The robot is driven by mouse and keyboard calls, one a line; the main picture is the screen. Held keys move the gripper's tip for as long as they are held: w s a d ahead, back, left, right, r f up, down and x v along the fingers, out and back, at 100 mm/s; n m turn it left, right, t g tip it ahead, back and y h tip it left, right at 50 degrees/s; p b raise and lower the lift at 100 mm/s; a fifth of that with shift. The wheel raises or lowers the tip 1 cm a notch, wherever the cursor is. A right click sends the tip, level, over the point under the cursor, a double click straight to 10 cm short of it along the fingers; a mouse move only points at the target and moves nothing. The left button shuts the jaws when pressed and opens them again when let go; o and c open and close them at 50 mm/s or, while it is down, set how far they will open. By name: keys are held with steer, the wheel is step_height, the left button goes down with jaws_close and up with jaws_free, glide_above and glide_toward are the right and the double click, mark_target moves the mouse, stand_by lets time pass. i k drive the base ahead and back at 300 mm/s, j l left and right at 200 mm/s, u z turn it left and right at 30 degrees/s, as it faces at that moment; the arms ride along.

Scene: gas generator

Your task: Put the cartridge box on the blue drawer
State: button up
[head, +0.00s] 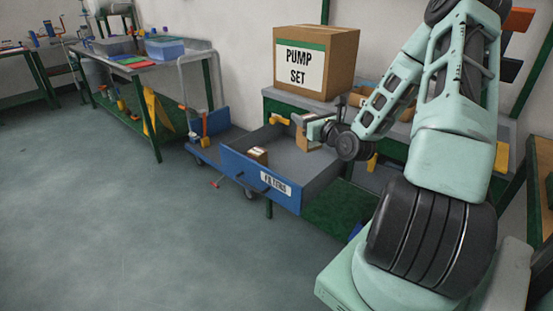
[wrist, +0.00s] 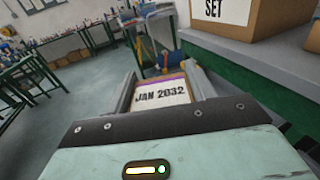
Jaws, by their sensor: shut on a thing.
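My gripper (head: 303,120) is over the inner right part of the open blue drawer (head: 240,172). In the wrist view my gripper (wrist: 160,95) is shut on a box (wrist: 162,96) whose white label reads "JAN 2032", with a purple edge at its far side. This appears to be the cartridge box. In the head view the arm and fingers partly hide it, and its height above the drawer floor is hard to tell. The drawer front carries a "FILTERS" label, and a small brown box (head: 257,154) lies inside near the front.
A large "PUMP SET" carton (head: 340,60) stands on the bench top above the drawer; it also shows in the wrist view (wrist: 235,15). A blue trolley (head: 205,150) stands left of the drawer. The drawer floor is bare between the brown box and my gripper.

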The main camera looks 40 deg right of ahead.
mark_target(274, 156)
steer(key=i+l, duration=0.2)
steer(key=i, duration=0.2)
steer(key=i+l, duration=0.2)
steer(key=i, duration=0.25)
